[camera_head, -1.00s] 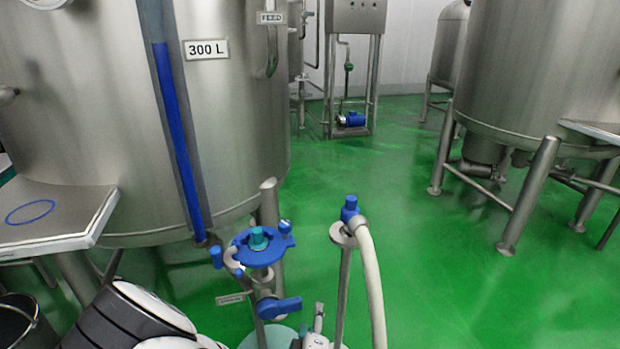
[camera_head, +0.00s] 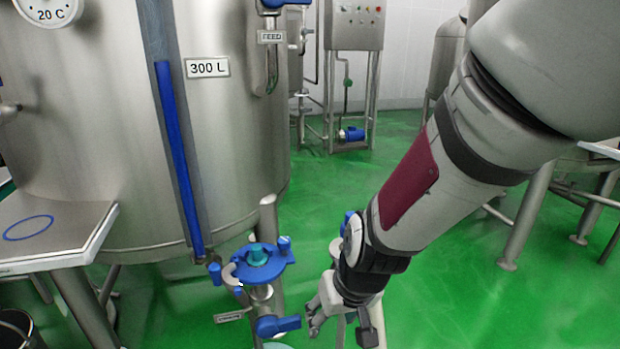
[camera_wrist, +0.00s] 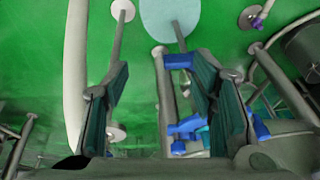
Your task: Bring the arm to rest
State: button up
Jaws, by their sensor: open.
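My gripper (camera_head: 340,318) hangs low at the end of my arm, in front of the green floor and to the right of the blue valve handle in the head view. In the wrist view my gripper (camera_wrist: 165,100) is open, its two dark ribbed fingers apart with nothing held between them. In the head view my arm comes in from the upper right and slopes down to the lower middle. It hides most of the hose stand and part of the right tank.
The 300 L tank (camera_head: 100,140) stands at the left. Its blue valve fitting (camera_head: 262,266) and blue handle (camera_head: 278,326) are close left of my gripper. A steel side table (camera_head: 80,238) with a blue ring is far left. Green floor (camera_head: 450,300) is open at the lower right.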

jog(key=s+d+r+m+g+h, duration=0.1)
jog(key=s+d+r, duration=0.4)
jog(key=s, duration=0.4)
jog(key=s+d+r+m+g, duration=0.1)
jog(key=s+d+r, duration=0.4)
jog(key=s, duration=0.3)
jog(key=s+d+r+m+g+h, duration=0.1)
jog(key=s+d+r, duration=0.45)
jog(key=s, duration=0.35)
notch_tip(320, 180, up, 33)
jog(key=t+p, duration=0.4)
jog(key=p, duration=2.7)
jog(key=shift+w+a+p, duration=0.15)
jog(key=shift+w+p, duration=0.1)
jog(key=shift+p, duration=0.15)
jog(key=shift+r, duration=0.1)
